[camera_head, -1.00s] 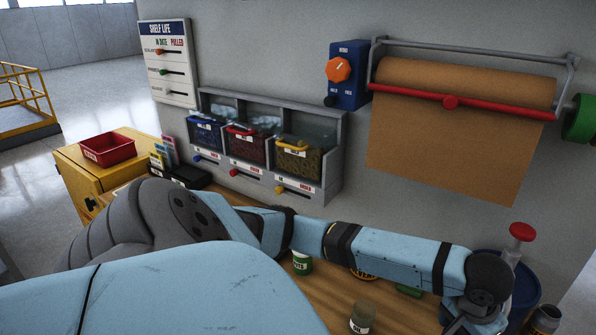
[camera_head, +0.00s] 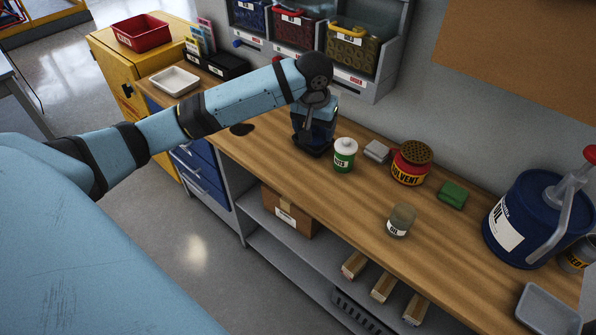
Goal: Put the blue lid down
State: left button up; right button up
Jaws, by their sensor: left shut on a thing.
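My left arm reaches in from the left over the wooden workbench (camera_head: 268,155). My left gripper (camera_head: 313,146) points down just above the bench top, left of a green and white pot (camera_head: 344,155). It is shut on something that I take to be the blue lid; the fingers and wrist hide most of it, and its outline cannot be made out. I cannot tell whether it touches the bench. My right gripper is not in view.
Wall bins (camera_head: 352,45) rise behind. A white tray (camera_head: 174,80) lies left. Bare wood shows in front of the gripper.

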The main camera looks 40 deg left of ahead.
aim_at(306, 180)
pick_arm(q)
jog(key=a, duration=0.2)
jog(key=w+a, duration=0.1)
jog(key=shift+f+n, duration=0.35)
jog(key=shift+n, duration=0.05)
notch_tip(306, 180, down, 14)
jog(key=shift+r, duration=0.15)
jog(key=shift+f, duration=2.7)
jog(key=o, duration=0.9)
jog(key=shift+f, duration=0.1)
jog(key=r, duration=0.4)
jog(key=s+r, duration=0.1)
jog(key=r, duration=0.7)
jog(key=shift+s+d+r, duration=0.1)
jog(key=shift+s+d, duration=0.2)
jog(key=shift+d, duration=0.05)
